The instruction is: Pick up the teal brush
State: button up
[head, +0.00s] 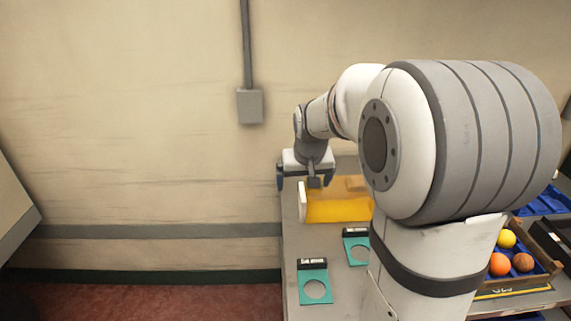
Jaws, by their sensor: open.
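I cannot make out a teal brush in the head view. My arm covers much of the table, so part of the surface is hidden. My gripper (306,181) is open, its two dark fingers apart and pointing down. It is over the far left end of the table (342,289), beside or above the white end of a yellow object (338,211). I see nothing held between the fingers, though the gap is small in this view.
Two teal plates with round holes and black labels, one nearer (314,275) and one farther (356,244), lie on the table. A wall stands behind.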

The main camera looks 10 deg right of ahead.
jog(key=shift+m+h, duration=0.3)
jog(key=shift+m, duration=0.2)
jog(key=w+d+f, duration=0.2)
jog(key=w+f, duration=0.1)
jog(key=w, duration=0.1)
jog(key=w+d+f, duration=0.3)
jog(key=w, duration=0.2)
jog(key=w+d+f, duration=0.2)
jog(key=w+f, duration=0.1)
jog(key=w, duration=0.2)
jog(key=shift+w+d+f, duration=0.1)
jog(key=shift+w+d, duration=0.15)
jog(key=shift+d, duration=0.05)
jog(key=x, duration=0.2)
jog(key=p+x, duration=0.1)
jog(key=x, duration=0.2)
jog(key=p+x, duration=0.1)
jog(key=x, duration=0.2)
jog(key=shift+w+d, duration=0.1)
jog(key=shift+w, duration=0.25)
jog(key=c, duration=0.9)
